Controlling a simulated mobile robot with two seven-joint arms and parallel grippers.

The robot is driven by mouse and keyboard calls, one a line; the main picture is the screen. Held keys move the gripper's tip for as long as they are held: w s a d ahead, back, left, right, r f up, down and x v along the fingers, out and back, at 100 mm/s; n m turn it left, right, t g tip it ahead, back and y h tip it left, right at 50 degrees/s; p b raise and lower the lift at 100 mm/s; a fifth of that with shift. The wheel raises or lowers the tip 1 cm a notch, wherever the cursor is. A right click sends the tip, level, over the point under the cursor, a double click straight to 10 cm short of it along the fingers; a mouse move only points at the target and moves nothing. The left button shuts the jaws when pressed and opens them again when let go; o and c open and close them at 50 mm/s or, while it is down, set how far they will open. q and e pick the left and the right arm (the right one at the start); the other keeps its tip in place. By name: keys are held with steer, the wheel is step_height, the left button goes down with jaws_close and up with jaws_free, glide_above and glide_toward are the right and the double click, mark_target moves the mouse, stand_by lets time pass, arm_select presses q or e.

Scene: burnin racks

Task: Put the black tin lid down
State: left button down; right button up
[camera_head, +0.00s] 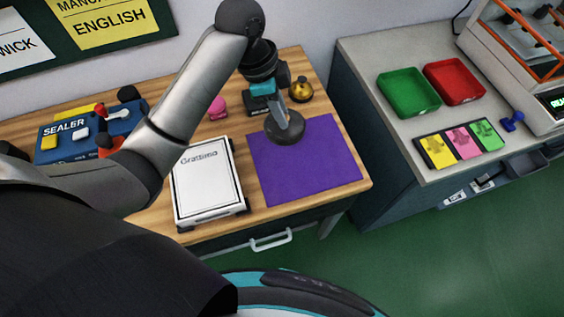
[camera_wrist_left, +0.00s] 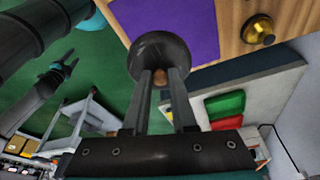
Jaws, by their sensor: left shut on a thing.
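The black tin lid (camera_head: 286,131) is a round dark disc over the back edge of the purple mat (camera_head: 310,170). My left gripper (camera_head: 284,118) is above it, shut on its small knob. In the left wrist view the lid (camera_wrist_left: 160,56) hangs at the fingertips (camera_wrist_left: 159,76), its brownish knob between them. The mat (camera_wrist_left: 172,25) shows behind it there. I cannot tell whether the lid touches the mat or is held above it. My right gripper (camera_wrist_left: 57,72) seems to show small at the left of the wrist view; its jaws are unclear.
A white Grattimo box (camera_head: 207,182) lies left of the mat. A brass object (camera_head: 300,89) and a pink item (camera_head: 217,107) stand behind. The blue sealer (camera_head: 75,137) is at far left. A grey counter with green (camera_head: 408,92) and red (camera_head: 454,81) trays stands right. The mat's front is clear.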

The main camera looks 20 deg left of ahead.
arm_select(q)
steer(key=shift+s+f+m, duration=0.3)
steer(key=shift+f+m, duration=0.05)
steer(key=shift+m, duration=0.05)
step_height(320, 180, down, 15)
steer(key=b, duration=0.2)
steer(key=shift+f+b, duration=0.2)
steer(key=shift+b, duration=0.2)
steer(key=shift+f+b, duration=0.55)
steer(key=shift+f, duration=1.65)
steer(key=shift+f, duration=0.15)
steer(key=c, duration=0.7)
jaws_free()
steer(key=p+v, duration=0.3)
steer(key=v, duration=0.9)
steer(key=shift+w+a, duration=0.1)
steer(key=shift+a, duration=0.05)
